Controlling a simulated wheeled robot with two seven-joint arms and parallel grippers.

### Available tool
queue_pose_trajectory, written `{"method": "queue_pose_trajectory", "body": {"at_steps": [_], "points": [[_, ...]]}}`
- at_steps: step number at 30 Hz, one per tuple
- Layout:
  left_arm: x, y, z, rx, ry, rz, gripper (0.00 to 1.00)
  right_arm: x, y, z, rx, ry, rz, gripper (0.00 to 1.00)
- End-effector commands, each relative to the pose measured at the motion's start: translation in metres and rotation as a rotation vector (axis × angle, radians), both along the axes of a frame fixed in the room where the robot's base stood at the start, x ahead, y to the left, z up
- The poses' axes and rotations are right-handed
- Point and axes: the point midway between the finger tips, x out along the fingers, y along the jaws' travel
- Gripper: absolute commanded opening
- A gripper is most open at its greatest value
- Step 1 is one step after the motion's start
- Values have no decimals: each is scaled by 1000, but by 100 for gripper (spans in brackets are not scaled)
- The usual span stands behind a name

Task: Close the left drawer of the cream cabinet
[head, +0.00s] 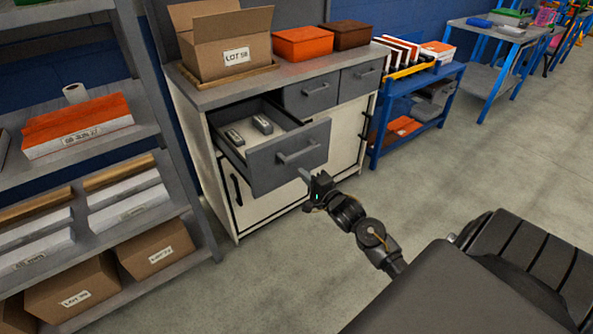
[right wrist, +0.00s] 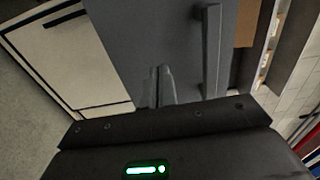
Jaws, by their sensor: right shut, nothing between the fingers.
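The cream cabinet (head: 283,202) stands ahead with a grey top. Its left drawer (head: 262,180) is pulled out, with a grey front and a bar handle (head: 298,155). Two small grey items (head: 262,124) lie inside it. My right gripper (head: 305,175) is shut and empty, at the lower right of the drawer front. In the right wrist view, its fingertips (right wrist: 160,75) point at the grey drawer front (right wrist: 150,35), left of the handle (right wrist: 211,50). I cannot tell whether they touch it. My left gripper is out of view.
The middle drawer (head: 309,93) and right drawer (head: 361,77) are shut. An open cardboard box (head: 225,55), an orange bin (head: 301,43) and a brown bin (head: 346,35) stand on top. Shelving (head: 180,170) stands left, a blue cart (head: 417,100) right. The floor at right is clear.

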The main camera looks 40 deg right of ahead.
Motion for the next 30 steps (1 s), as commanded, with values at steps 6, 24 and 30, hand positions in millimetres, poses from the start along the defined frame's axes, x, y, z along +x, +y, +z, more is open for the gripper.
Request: {"method": "queue_pose_trajectory", "body": {"at_steps": [6, 24, 30], "points": [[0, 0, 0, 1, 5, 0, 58, 29, 0, 0, -1, 0, 1, 0], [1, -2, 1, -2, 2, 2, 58, 39, 1, 0, 0, 1, 2, 0], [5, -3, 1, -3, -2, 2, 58, 58, 0, 0, 2, -2, 0, 0]]}}
